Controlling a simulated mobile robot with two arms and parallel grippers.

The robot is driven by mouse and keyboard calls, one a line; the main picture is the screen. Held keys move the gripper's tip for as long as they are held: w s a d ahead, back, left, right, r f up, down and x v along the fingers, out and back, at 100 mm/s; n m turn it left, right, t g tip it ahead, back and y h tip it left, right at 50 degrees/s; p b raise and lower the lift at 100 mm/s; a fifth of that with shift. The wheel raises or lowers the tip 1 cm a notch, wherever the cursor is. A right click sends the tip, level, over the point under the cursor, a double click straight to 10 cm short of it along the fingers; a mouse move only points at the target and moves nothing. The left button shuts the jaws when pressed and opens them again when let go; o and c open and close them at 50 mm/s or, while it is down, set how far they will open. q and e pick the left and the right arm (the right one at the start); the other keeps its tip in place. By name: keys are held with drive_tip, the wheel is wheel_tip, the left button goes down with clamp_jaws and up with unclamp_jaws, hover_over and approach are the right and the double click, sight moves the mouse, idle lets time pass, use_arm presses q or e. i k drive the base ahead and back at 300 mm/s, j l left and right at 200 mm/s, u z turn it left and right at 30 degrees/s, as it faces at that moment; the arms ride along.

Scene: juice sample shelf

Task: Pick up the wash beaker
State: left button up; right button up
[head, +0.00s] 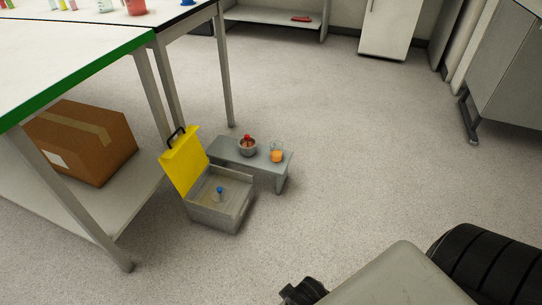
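A clear glass beaker (276,152) with orange content stands upright on the right end of a low grey bench (231,151) on the floor. It is the only beaker I make out on this bench; I cannot read any label on it. My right arm comes in at the bottom right. A dark part (303,291) at its far end, cut by the bottom edge, may be my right gripper; its fingers cannot be made out. It is well apart from the beaker. My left gripper is out of view.
A grey bowl (247,148) with a red item stands left of the beaker. In front is an open case (213,221) with a raised yellow lid (185,161) and a blue-topped item inside. A table with a cardboard box (82,141) beneath is left. The floor (370,150) to the right is clear.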

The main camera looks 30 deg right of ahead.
sight(276, 147)
drive_tip(key=i+l, duration=0.2)
drive_tip(key=l, duration=0.2)
drive_tip(key=i+l, duration=0.2)
drive_tip(key=l, duration=0.2)
drive_tip(key=i+l, duration=0.2)
drive_tip(key=l, duration=0.2)
